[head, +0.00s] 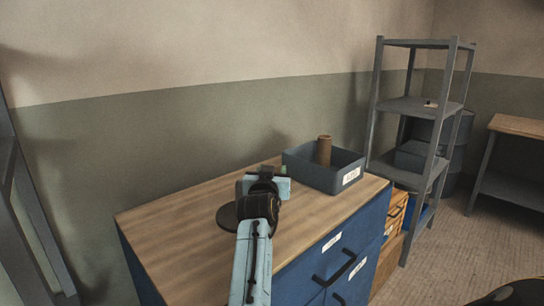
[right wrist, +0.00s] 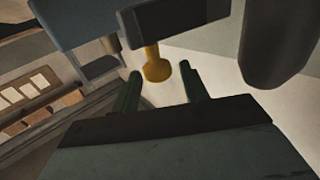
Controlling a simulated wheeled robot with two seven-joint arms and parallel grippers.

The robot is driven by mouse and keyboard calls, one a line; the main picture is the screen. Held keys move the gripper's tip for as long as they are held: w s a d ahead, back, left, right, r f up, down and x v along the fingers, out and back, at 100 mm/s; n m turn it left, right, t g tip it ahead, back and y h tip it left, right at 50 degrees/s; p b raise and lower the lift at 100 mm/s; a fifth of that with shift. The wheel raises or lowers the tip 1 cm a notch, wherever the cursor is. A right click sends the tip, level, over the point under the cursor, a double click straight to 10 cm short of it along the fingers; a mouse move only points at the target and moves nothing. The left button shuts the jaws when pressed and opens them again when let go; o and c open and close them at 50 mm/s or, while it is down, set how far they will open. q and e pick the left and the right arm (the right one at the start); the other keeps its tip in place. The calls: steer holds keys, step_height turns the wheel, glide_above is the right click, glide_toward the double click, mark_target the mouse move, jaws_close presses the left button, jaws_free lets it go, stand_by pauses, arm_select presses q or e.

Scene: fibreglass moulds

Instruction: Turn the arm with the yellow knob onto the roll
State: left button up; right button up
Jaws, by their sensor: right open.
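In the right wrist view, the yellow knob (right wrist: 157,66) hangs below a dark block-like arm (right wrist: 178,22). My right gripper (right wrist: 160,84) is open, with its two green fingers on either side of the knob and a gap showing at each. In the head view, my right gripper (head: 283,170) is over the back of the wooden cabinet top, and my wrist hides the knob and its arm. A dark round base (head: 227,217) shows partly beside my wrist. A brown roll (head: 324,150) stands upright in a grey bin. My left gripper is not in view.
The labelled grey bin (head: 333,181) sits on the cabinet top (head: 170,222), close to the right of my gripper. A grey shelf rack (head: 412,105) stands beyond. The left part of the top is clear. A dark rounded shape (right wrist: 280,40) is near in the right wrist view.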

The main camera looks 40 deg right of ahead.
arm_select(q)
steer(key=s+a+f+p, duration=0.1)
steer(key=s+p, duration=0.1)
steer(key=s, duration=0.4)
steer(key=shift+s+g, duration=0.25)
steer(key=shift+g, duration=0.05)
arm_select(e)
step_height(320, 180, up, 9)
steer(key=shift+f, duration=0.1)
